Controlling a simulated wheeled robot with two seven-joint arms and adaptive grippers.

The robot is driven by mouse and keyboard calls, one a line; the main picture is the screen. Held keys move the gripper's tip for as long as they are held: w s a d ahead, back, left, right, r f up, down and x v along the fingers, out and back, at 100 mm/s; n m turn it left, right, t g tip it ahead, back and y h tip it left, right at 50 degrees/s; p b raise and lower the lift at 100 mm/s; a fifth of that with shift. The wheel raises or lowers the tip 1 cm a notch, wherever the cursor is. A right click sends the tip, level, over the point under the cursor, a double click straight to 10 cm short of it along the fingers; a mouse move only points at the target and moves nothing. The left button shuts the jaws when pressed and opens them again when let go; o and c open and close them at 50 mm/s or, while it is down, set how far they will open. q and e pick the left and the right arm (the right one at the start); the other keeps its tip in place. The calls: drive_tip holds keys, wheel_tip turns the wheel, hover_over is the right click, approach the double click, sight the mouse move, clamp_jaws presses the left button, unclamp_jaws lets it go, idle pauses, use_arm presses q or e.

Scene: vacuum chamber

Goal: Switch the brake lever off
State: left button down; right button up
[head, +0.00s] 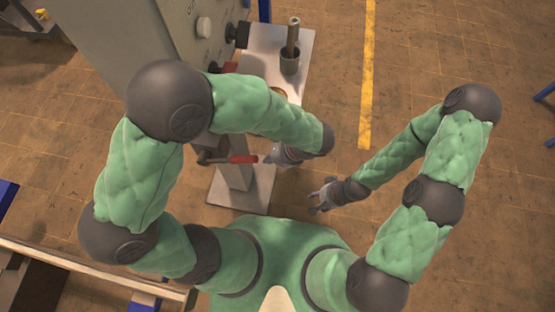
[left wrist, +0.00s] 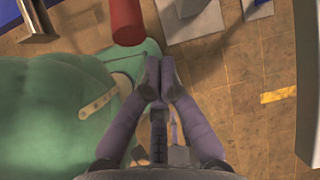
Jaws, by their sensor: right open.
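A lever with a red grip (head: 242,159) sticks out to the right from a dark pivot on the machine's side in the head view; I take it to be the brake lever. Its red end also shows at the top of the left wrist view (left wrist: 127,20). My left gripper (head: 269,158) is just right of the grip's end, partly hidden by my forearm. In the left wrist view its fingertips (left wrist: 160,75) are together with nothing between them, apart from the red grip in the picture. My right gripper (head: 316,201) is open and empty, lower right of the lever.
The grey machine cabinet (head: 130,35) with knobs stands at upper left. A pale bench (head: 263,40) beside it holds a metal cylinder with a rod (head: 291,50). A grey base plate (head: 240,190) lies below the lever. The tiled floor on the right is clear.

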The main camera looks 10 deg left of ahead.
use_arm(q)
drive_tip(key=shift+s+a+r, duration=0.1)
drive_tip(key=shift+a+r, duration=0.15)
drive_tip(key=shift+h, duration=0.8)
drive_tip(key=a+r+p, duration=0.2)
drive_tip(key=r+p, duration=0.1)
drive_tip(key=a+r+p, duration=0.1)
drive_tip(key=r+p, duration=0.1)
drive_tip(key=shift+r, duration=0.15)
drive_tip(key=shift+a+r+p, duration=0.25)
drive_tip(key=shift+a+p, duration=0.1)
